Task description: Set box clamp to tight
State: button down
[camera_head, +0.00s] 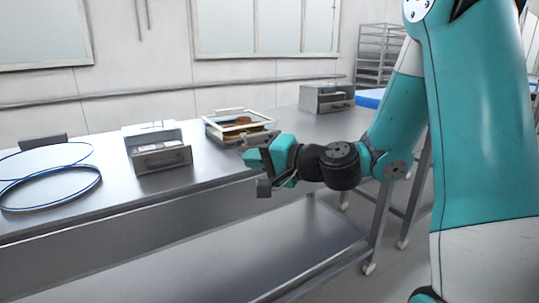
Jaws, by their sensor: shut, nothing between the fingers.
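My gripper (258,170) is at the table's front edge, shut and empty, pointing left. Beside and behind it is an open-topped box with a pale frame (240,121) and brown contents. To the left is a grey box (161,157) with a pale bar on its front. Another grey box (327,98) with a handle-like bar stands at the far right end. I cannot tell which of these carries the box clamp, or how any clamp is set.
The steel table (95,198) has a lower shelf (250,255). Two blue-rimmed rings (50,190) and a small dark block (43,142) are at the left. A wire rack (378,55) stands behind. The tabletop between the boxes is clear.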

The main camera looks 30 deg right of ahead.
jog(key=w+d+f+m+t+h+b, duration=0.1)
jog(key=d+f+m+t+h, duration=0.2)
jog(key=d+m+h, duration=0.4)
jog(key=d+m, duration=0.1)
jog(key=d, duration=0.5)
jog(key=shift+w+d+m, duration=0.15)
jog(key=shift+d+m, duration=0.15)
jog(key=shift+w+r, duration=0.1)
jog(key=p, duration=1)
send_near(265, 135)
jog(key=w, duration=0.6)
jog(key=shift+a, duration=0.1)
jog(key=shift+w+f, duration=0.4)
jog(key=shift+w, duration=0.35)
